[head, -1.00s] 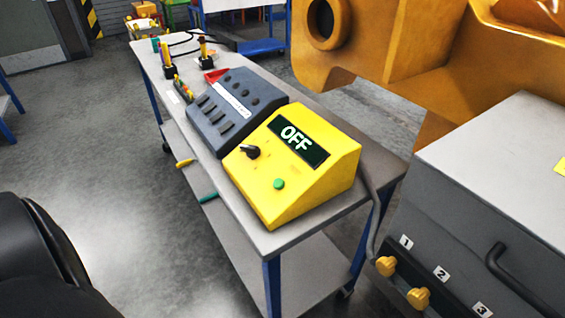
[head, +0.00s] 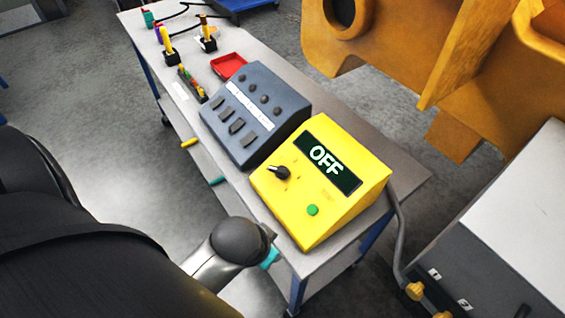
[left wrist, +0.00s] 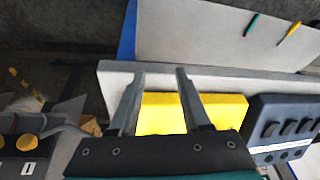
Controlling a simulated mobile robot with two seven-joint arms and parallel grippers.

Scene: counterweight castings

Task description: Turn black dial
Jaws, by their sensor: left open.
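The black dial (head: 279,172) is a knob with a light pointer on the sloped face of a yellow control box (head: 352,208). A dark display (head: 328,164) on the box reads OFF in pale letters. A green button (head: 313,210) sits below the display. My left arm reaches in from the lower left, its wrist near the table's front edge, short of the box. My left gripper (left wrist: 160,72) is open and empty in the left wrist view. Part of the yellow box (left wrist: 165,113) shows beyond its fingers; the dial is not visible there. My right gripper is not in view.
A grey panel (head: 258,85) with knobs and switches stands beside the yellow box. Large orange castings (head: 480,60) and a grey cabinet (head: 520,230) are at the right.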

